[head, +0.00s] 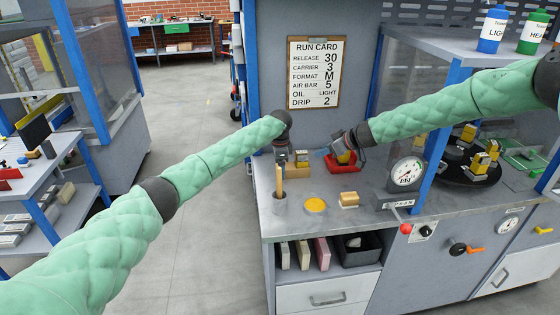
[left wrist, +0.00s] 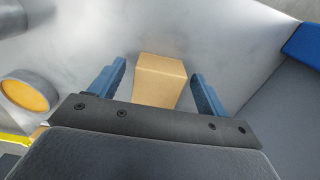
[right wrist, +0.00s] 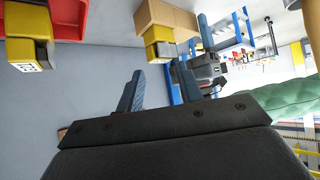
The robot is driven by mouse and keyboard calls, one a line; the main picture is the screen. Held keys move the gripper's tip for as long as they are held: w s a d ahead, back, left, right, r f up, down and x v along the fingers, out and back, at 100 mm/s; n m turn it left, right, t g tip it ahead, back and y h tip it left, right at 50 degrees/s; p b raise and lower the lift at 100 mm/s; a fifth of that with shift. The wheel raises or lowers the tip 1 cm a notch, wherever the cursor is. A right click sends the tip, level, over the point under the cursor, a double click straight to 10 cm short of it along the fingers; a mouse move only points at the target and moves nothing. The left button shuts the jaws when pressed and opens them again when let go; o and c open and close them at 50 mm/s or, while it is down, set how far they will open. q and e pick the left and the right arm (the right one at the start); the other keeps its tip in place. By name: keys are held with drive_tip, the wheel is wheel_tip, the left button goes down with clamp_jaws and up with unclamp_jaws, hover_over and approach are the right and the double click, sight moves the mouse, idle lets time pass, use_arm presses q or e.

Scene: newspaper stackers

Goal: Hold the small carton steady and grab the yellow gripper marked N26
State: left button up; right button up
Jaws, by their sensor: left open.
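The small tan carton (left wrist: 160,82) stands between the spread blue fingers of my left gripper (left wrist: 158,85), with gaps on both sides. In the right wrist view the carton (right wrist: 172,16) has a yellow gripper (right wrist: 157,36) against its side, near a blue left finger. In the head view my left gripper (head: 283,152) is over the bench, beside the carton (head: 302,156). My right gripper (head: 328,152) is near the red tray (head: 343,168); its fingers (right wrist: 158,88) are apart with nothing between them. Another yellow gripper (right wrist: 26,50) with a white label is at the tray. I cannot read N26 on either.
A tan-and-yellow block (head: 349,199), a yellow disc (head: 315,205) and a cup with a stick (head: 280,203) stand nearer the bench front. A dial scale (head: 407,173) stands to the right. A blue post (head: 437,140) rises near my right arm.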

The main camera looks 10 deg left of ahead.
use_arm(q)
drive_tip(key=shift+f, duration=0.35)
drive_tip(key=c, duration=1.1)
